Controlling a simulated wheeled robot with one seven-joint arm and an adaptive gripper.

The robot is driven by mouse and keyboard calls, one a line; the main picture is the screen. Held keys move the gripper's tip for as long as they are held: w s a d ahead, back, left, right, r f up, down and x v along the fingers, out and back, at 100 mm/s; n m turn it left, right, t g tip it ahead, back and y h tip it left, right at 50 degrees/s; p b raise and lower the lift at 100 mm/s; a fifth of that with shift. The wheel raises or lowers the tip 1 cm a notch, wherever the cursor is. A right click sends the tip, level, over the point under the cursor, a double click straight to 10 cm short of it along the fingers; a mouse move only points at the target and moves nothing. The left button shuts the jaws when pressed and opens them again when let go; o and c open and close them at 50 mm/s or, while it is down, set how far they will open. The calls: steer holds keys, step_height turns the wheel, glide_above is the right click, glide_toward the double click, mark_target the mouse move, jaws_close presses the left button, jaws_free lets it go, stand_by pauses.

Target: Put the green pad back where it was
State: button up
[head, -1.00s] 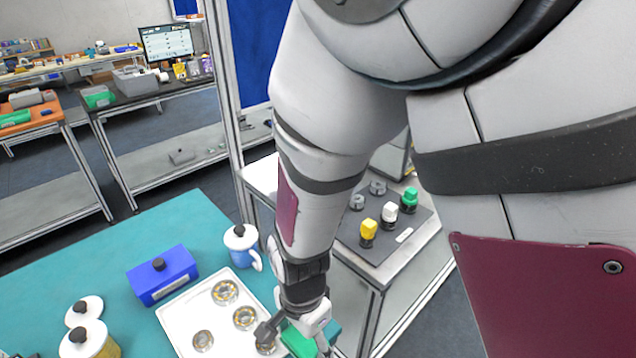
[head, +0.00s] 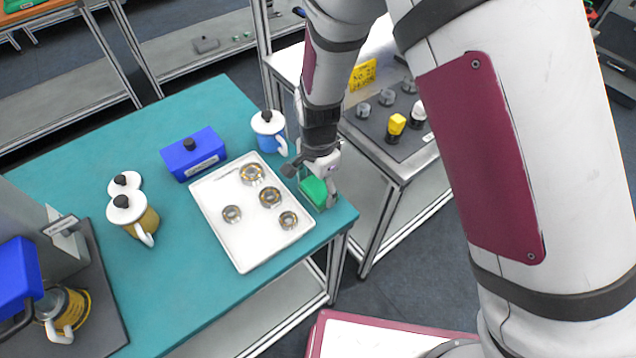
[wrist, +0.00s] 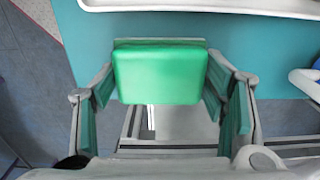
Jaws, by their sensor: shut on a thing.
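The green pad (head: 316,190) is at the right edge of the teal table, just right of the white tray. My gripper (head: 310,184) is above that edge and shut on the pad. In the wrist view the green pad (wrist: 160,75) sits between the two fingers of my gripper (wrist: 162,95). The tray's rim shows beyond it. Whether the pad's underside touches the table is hidden.
The white tray (head: 222,235) holds several metal rings. A blue box (head: 193,155), a blue-and-white mug (head: 270,132) and a yellow lidded mug (head: 133,213) stand around it. A side bench with a dark mat (head: 372,125) bears yellow and white knobs. Bare table (head: 165,285) lies at front left.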

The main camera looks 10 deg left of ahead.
mark_target(318, 186)
steer(key=shift+f, duration=0.1)
steer(key=o, duration=1.2)
steer(key=d+r+n+y, duration=0.1)
steer(key=d+r, duration=0.2)
steer(key=r, duration=0.7)
steer(key=d+r, duration=0.3)
steer(key=r, duration=0.7)
steer(key=s+d+r+n+t, duration=0.2)
steer(key=s+d+r+n, duration=0.1)
steer(key=s+d+r, duration=0.4)
steer(key=s+d+r+n+t+h, duration=0.1)
steer(key=s+d+r+n+t, duration=0.2)
steer(key=s+d+r, duration=0.4)
steer(key=d+n, duration=0.1)
steer(key=d, duration=0.6)
steer(key=shift+s+d+r+t+b, duration=0.15)
steer(key=shift+s+d+t+b, duration=0.05)
steer(key=shift+s+t+b, duration=0.1)
